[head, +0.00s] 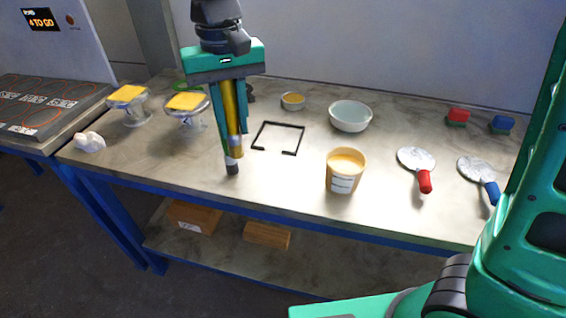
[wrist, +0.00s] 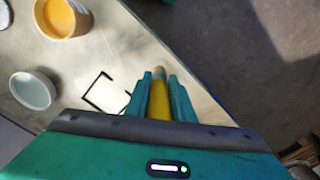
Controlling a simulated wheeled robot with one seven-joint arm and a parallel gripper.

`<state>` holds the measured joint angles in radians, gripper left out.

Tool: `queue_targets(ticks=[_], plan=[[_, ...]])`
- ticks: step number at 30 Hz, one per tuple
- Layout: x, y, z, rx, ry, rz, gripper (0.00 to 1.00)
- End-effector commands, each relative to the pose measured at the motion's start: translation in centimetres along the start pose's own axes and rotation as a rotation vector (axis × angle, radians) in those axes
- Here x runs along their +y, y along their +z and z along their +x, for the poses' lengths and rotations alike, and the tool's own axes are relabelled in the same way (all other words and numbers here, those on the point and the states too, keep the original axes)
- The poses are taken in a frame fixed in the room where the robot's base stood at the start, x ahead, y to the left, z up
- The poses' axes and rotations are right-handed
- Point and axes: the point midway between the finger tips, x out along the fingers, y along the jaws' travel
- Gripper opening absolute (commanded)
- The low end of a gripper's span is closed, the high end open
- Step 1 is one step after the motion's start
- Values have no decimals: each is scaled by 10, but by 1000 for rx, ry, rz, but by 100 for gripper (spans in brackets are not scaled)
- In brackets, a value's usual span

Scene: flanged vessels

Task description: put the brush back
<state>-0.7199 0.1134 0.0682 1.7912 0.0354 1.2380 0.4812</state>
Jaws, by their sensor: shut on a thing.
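My gripper (head: 231,152) is shut on a brush (head: 231,108) with a yellow handle, a metal band and a dark tip. The brush hangs tip down, slightly tilted, near the table's front edge. I cannot tell whether its tip touches the table. In the wrist view the brush's yellow handle (wrist: 159,102) lies between the two green fingers (wrist: 160,78). A black open-sided frame (head: 279,138) lies on the table right of the gripper. A tub of yellow-orange stuff (head: 343,172) with a label stands farther right; it also shows in the wrist view (wrist: 62,17).
A pale bowl (head: 350,116) and a small dish (head: 292,101) stand behind. Two flanged vessels with yellow tops (head: 186,103) are on the left. Two round-headed tools (head: 416,160) and red and blue blocks (head: 457,116) lie right. A crumpled white cloth (head: 89,142) lies at the left edge.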

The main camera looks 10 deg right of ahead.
Motion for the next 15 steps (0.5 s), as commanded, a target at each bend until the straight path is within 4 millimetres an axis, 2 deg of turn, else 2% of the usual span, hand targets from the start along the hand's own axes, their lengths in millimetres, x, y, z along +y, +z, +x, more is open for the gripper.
queue_targets(ticks=[15], plan=[[87, 18, 56, 0, 0, -7, 0]])
